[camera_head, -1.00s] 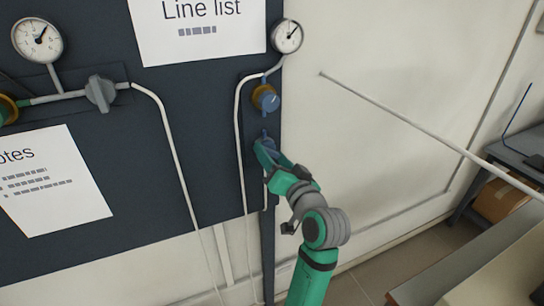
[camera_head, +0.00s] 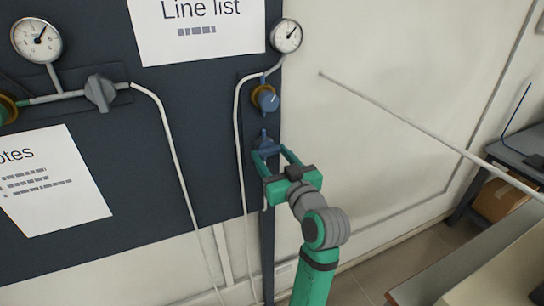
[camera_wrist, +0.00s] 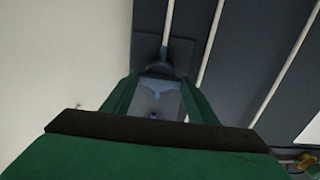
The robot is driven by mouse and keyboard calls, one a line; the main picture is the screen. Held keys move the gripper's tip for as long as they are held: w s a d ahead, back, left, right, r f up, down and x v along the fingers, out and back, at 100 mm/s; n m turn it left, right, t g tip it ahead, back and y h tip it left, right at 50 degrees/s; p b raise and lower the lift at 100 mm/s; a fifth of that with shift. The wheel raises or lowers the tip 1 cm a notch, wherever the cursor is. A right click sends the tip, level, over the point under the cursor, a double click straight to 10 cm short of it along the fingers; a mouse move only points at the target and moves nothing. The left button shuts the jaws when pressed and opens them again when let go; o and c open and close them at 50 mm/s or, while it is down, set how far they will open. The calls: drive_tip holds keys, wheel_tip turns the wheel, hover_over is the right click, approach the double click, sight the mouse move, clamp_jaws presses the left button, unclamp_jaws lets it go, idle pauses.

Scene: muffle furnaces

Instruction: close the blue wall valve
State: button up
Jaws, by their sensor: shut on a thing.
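In the wrist view the fingers (camera_wrist: 160,92) stand either side of the handle. The fingers hide part of the valve in the head view.
A grey valve (camera_head: 101,93) and another gauge (camera_head: 37,40) are at the left. A white pipe (camera_head: 239,140) runs close left of my gripper. The wall to the right is mostly bare.

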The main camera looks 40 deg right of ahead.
drive_tip(key=shift+f, duration=0.1)
idle(0.3)
drive_tip(key=o, duration=1)
drive_tip(key=shift+o, duration=0.2)
drive_tip(key=v, duration=1.1)
drive_tip(key=shift+w+a, duration=0.1)
